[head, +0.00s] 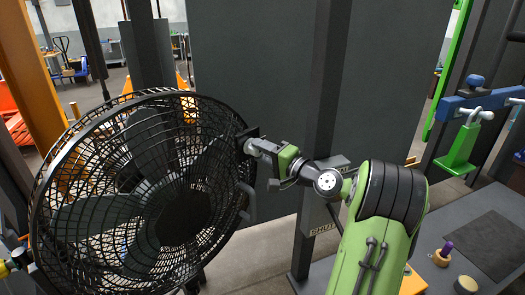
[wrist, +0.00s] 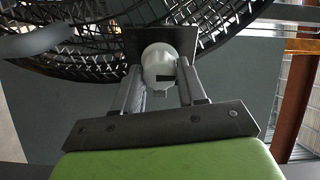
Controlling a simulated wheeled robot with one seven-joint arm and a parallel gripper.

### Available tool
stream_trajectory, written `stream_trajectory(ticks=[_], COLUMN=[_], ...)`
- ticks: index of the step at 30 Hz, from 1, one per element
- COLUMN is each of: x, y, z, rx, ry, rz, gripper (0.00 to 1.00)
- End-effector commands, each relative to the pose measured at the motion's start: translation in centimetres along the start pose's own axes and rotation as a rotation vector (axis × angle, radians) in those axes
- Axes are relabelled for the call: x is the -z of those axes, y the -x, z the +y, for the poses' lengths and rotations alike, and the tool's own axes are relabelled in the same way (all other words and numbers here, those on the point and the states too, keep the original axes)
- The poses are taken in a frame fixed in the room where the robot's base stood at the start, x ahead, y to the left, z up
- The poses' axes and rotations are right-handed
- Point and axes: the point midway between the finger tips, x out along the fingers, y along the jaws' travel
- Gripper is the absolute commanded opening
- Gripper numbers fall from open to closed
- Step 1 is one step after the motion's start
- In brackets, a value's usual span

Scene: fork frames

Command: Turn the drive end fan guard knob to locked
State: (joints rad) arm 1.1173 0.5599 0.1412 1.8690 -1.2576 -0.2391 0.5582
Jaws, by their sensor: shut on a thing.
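The fan guard (head: 75,130) is a large round black wire cage at the left of the head view; its rim and wires cross the top of the wrist view (wrist: 85,68). A pale rounded knob (wrist: 158,62) with a dark slot-like mark sits in front of a dark square plate (wrist: 182,42) at the guard's rim. My gripper (wrist: 160,84) is shut on the knob, one finger on each side. In the head view my gripper (head: 252,147) reaches the guard's right edge from the right, and its fingers mostly hide the knob. I cannot read any locked marking.
A grey handle (head: 247,203) stands out from the guard's right side below my gripper. A dark upright post (head: 325,90) stands behind my arm. A grey bench (head: 450,225) with small items is at the lower right. A blue and green fixture (head: 470,110) stands above it.

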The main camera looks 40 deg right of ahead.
Motion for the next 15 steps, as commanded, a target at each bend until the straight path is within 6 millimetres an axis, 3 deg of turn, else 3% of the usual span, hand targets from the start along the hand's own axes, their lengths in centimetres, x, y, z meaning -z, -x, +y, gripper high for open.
stream_trajectory(ticks=[9,10,15], x=[0.02,0.02,0.02], y=[0.01,0.01,0.01], z=[0.04,0.04,0.04], rx=[0.001,0.001,0.000], ry=[-0.004,-0.004,-0.003], rz=[0.001,0.001,0.001], gripper=[0.10,0.42,0.66])
